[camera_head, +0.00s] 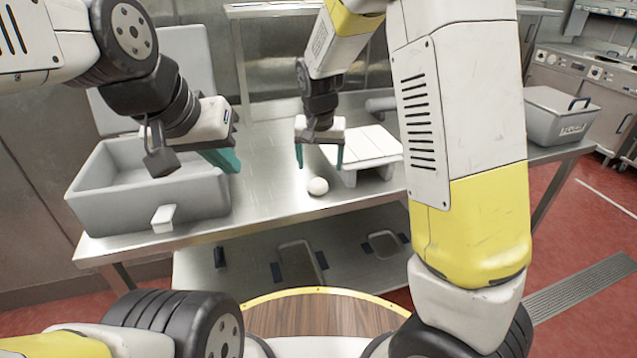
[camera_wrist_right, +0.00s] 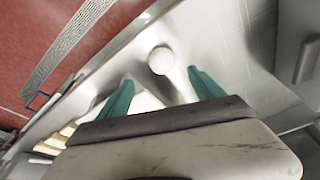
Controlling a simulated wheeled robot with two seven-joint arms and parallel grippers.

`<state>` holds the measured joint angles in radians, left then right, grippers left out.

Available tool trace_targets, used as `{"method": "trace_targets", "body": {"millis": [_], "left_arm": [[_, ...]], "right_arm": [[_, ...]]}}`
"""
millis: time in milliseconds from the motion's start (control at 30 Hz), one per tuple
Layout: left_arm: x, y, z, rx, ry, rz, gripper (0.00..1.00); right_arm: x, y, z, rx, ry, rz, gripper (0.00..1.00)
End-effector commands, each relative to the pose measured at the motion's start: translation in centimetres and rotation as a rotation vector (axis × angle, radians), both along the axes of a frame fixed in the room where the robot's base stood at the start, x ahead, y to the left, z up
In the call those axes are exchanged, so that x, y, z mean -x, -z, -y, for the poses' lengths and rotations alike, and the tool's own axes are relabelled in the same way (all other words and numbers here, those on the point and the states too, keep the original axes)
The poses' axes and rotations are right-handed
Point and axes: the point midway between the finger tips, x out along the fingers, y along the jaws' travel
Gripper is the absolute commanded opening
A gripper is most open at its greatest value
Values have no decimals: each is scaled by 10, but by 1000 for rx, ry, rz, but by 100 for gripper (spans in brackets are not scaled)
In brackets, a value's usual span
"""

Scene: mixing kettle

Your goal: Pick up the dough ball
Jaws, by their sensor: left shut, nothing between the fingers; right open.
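My left gripper (camera_head: 236,168) is shut and empty over the right side of the grey bin.
A grey open bin (camera_head: 90,208) stands on the table's left, with a grey lid or panel upright behind it. A lidded grey box (camera_head: 560,118) sits at the right end. My right arm hides part of the table's right side. The table front around the ball is clear.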

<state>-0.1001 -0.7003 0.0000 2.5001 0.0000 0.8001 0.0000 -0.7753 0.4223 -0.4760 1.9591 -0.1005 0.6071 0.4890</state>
Motion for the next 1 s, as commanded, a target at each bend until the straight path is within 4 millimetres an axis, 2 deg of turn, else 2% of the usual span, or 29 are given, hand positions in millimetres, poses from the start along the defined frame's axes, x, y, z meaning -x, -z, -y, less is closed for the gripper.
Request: {"method": "trace_targets", "body": {"millis": [367,633,933,967,1000], "left_arm": [[0,0,0,0,0,0,0],[0,0,0,0,0,0,0],[0,0,0,0,0,0,0],[0,0,0,0,0,0,0],[0,0,0,0,0,0,0]], "right_arm": [[-12,38,-4,15,3,1,77],[-21,75,-5,14,3,1,77],[-24,81,-5,12,1,3,77],[-24,81,-5,12,1,3,75],[-24,80,-5,12,1,3,67]]}}
